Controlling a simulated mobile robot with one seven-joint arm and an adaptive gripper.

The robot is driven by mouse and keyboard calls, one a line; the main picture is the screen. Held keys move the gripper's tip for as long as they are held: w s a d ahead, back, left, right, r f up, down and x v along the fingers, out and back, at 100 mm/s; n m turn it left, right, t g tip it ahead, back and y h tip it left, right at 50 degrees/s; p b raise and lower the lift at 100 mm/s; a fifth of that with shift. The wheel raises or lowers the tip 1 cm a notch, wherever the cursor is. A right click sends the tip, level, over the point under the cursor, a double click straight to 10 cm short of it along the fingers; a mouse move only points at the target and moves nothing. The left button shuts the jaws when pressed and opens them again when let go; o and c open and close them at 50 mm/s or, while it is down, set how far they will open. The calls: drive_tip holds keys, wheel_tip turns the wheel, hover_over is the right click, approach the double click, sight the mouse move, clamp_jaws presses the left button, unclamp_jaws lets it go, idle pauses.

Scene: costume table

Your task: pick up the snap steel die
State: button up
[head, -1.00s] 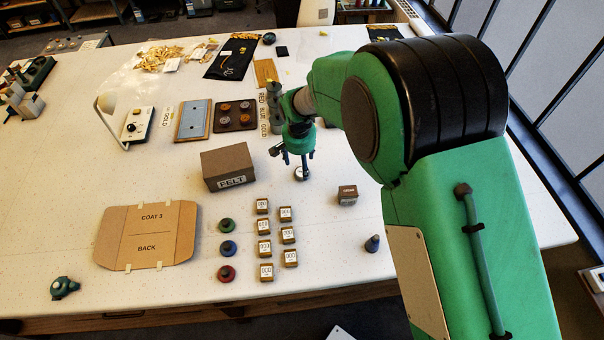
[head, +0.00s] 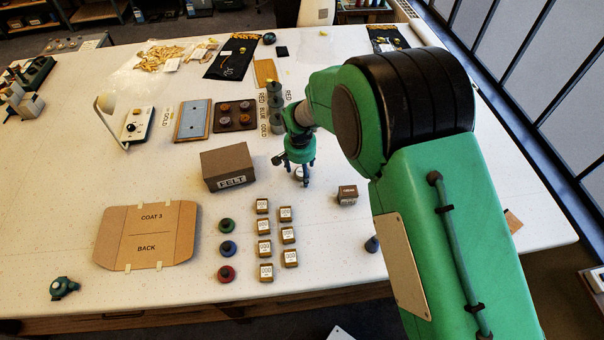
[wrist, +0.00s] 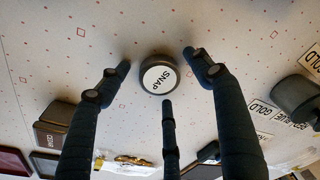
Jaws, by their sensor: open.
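The snap steel die (wrist: 158,77) is a short dark cylinder with a white top lettered SNAP. It stands upright on the table in the wrist view, between the spread fingers. In the head view the die (head: 299,174) is partly hidden behind the fingers. My gripper (wrist: 157,82) is open around the die, with its dark fingers on several sides of it and gaps between them and the die. In the head view my gripper (head: 304,178) points down over the die. I cannot tell the exact height of the fingertips above the table.
A small brown labelled box (head: 347,195) stands right of the die. The FELT box (head: 226,163) stands to the left. Several small labelled boxes (head: 264,226) and coloured pieces (head: 227,248) are in front. Spools (head: 274,108) stand behind. The table directly around the die is clear.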

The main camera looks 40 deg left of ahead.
drive_tip(key=c, duration=1.5)
drive_tip(key=shift+r, duration=0.2)
drive_tip(key=shift+r, duration=0.55)
wheel_tip(320, 180, up, 2)
drive_tip(key=shift+r, duration=0.1)
drive_tip(key=s+d, duration=0.3)
drive_tip(key=d, duration=0.1)
drive_tip(key=s+d+r, duration=0.1)
drive_tip(key=s+d, duration=0.2)
drive_tip(key=d, duration=0.1)
drive_tip(key=s+d, duration=0.4)
drive_tip(key=shift+d+r, duration=0.2)
